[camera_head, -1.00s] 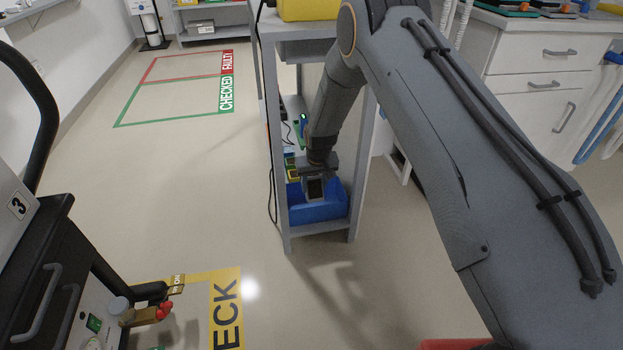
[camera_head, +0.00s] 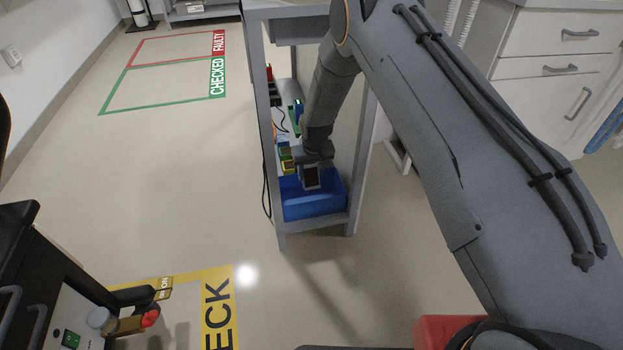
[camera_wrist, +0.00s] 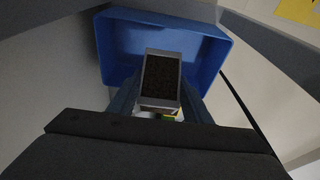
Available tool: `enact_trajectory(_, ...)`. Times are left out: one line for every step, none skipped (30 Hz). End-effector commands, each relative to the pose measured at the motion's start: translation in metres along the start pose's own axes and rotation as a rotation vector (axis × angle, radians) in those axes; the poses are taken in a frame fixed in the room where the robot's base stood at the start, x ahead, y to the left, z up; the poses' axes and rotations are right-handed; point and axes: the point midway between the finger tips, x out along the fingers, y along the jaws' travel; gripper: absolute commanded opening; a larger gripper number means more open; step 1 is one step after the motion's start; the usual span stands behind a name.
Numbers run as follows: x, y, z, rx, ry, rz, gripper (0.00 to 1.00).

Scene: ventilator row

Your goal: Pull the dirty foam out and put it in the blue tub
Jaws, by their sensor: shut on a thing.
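The blue tub (camera_head: 314,205) stands on the low shelf of the grey trolley; it also fills the upper part of the wrist view (camera_wrist: 205,30). My gripper (camera_head: 314,168) points down at the tub, with its fingers (camera_wrist: 157,95) shut on the dirty foam. The foam (camera_wrist: 160,76) is a dark, speckled block in a pale frame. It also shows in the head view as a dark face with a light edge (camera_head: 311,179). It is over the tub's opening, and I cannot tell whether it touches the tub's floor.
The trolley's grey legs (camera_head: 354,205) stand close around my forearm and the tub. Small yellow and green items (camera_head: 286,158) sit on the shelf behind the tub. A black machine (camera_head: 30,260) with red-tipped fittings stands at lower left.

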Motion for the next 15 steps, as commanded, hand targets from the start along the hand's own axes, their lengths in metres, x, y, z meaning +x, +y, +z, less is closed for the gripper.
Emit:
enact_trajectory(0.01, 0.001, 0.002, 0.0, 0.0, 0.0, 0.04)
enact_trajectory(0.014, 0.001, 0.003, 0.001, 0.0, 0.0, 0.04)
enact_trajectory(0.017, 0.001, 0.004, 0.001, -0.001, 0.0, 0.04)
enact_trajectory(0.019, 0.002, 0.004, 0.002, -0.001, 0.0, 0.04)
enact_trajectory(0.021, 0.002, 0.005, 0.002, 0.0, 0.001, 0.04)
enact_trajectory(0.022, 0.002, 0.005, 0.002, 0.0, 0.001, 0.04)
enact_trajectory(0.022, 0.002, 0.005, 0.003, 0.0, 0.001, 0.04)
enact_trajectory(0.023, 0.003, 0.005, 0.003, 0.0, 0.001, 0.04)
enact_trajectory(0.024, 0.003, 0.006, 0.003, 0.0, 0.001, 0.04)
enact_trajectory(0.025, 0.003, 0.006, 0.003, 0.0, 0.001, 0.04)
enact_trajectory(0.025, 0.003, 0.006, 0.003, 0.0, 0.001, 0.04)
enact_trajectory(0.027, 0.003, 0.006, 0.004, 0.0, 0.001, 0.04)
enact_trajectory(0.028, 0.003, 0.007, 0.004, 0.0, 0.001, 0.04)
enact_trajectory(0.03, 0.004, 0.007, 0.004, 0.0, 0.001, 0.04)
enact_trajectory(0.033, 0.004, 0.008, 0.004, 0.0, 0.001, 0.04)
